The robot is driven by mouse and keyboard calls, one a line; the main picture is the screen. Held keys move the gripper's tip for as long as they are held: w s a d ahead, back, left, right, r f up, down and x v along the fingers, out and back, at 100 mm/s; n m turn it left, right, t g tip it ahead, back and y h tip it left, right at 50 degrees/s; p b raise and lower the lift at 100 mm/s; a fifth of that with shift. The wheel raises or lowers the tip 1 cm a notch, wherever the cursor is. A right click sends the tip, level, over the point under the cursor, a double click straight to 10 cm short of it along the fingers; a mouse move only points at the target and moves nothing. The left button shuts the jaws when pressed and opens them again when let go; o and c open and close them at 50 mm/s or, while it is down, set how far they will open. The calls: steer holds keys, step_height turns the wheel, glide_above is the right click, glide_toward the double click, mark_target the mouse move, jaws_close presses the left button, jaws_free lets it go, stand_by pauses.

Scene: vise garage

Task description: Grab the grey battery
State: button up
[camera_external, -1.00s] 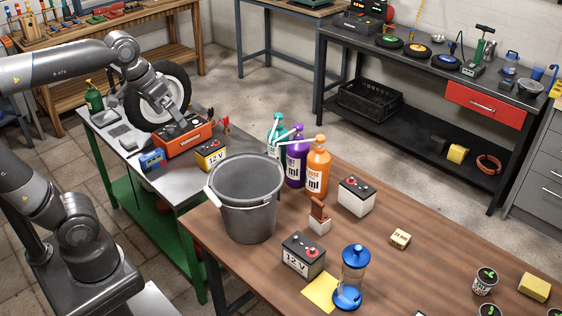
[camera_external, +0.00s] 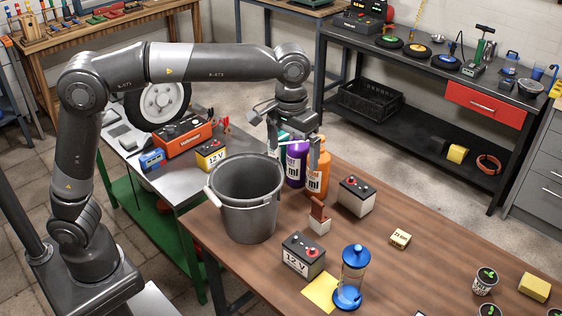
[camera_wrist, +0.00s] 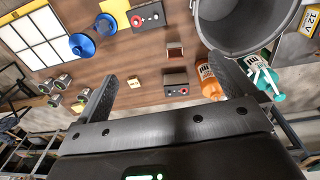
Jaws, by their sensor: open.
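My gripper (camera_external: 293,152) is open and empty, pointing down above the bottles, behind and above the grey battery. Its two fingers also show in the wrist view (camera_wrist: 167,76), well apart.
A grey bucket (camera_external: 247,212) stands left of the grey battery. Purple (camera_external: 294,170) and orange (camera_external: 317,178) bottles stand under my gripper. A yellow battery (camera_external: 211,157) sits on the left bench.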

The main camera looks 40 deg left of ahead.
glide_above(304, 246)
step_height(304, 246, down, 2)
steer(key=f, duration=2.4)
steer(key=shift+s, duration=0.3)
steer(key=f, duration=0.5)
steer(key=shift+w+f, duration=0.1)
steer(key=shift+w, duration=0.15)
steer(key=c, duration=1.3)
steer(key=shift+d, duration=0.1)
steer(key=shift+c, duration=0.4)
steer(key=shift+r, duration=0.2)
